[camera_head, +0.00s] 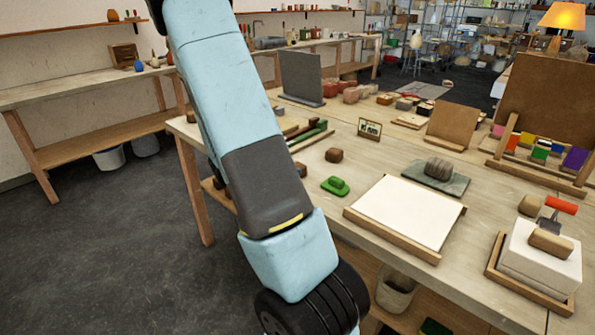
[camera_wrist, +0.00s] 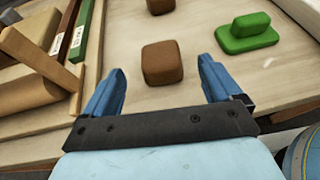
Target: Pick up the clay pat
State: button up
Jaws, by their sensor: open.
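A small brown rounded block (camera_wrist: 162,62), which looks like a pat of clay, lies on the wooden table in the wrist view. My gripper (camera_wrist: 160,85) is open, with its two blue fingers apart on either side of the block's near end; contact does not show. A second, similar brown block (camera_wrist: 160,6) lies farther off, cut by the top edge; one also stands clear in the head view (camera_head: 334,155). Another brown block (camera_head: 301,170) is partly hidden behind my arm there. The head view does not show my fingers. Which block is the task's pat is not marked.
A green two-part piece (camera_wrist: 248,32) lies right of the block. A wooden tray (camera_wrist: 88,50) with bars and blocks is close on the left. In the head view, a white board (camera_head: 408,212) and a grey-brown lump (camera_head: 438,168) on a slab lie farther right.

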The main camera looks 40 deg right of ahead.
aim_at(300, 166)
jog(key=shift+x, duration=3.85)
jog(key=shift+r, duration=0.1)
jog(key=c, duration=1.2)
jog(key=shift+r, duration=0.1)
jog(key=shift+c, duration=0.2)
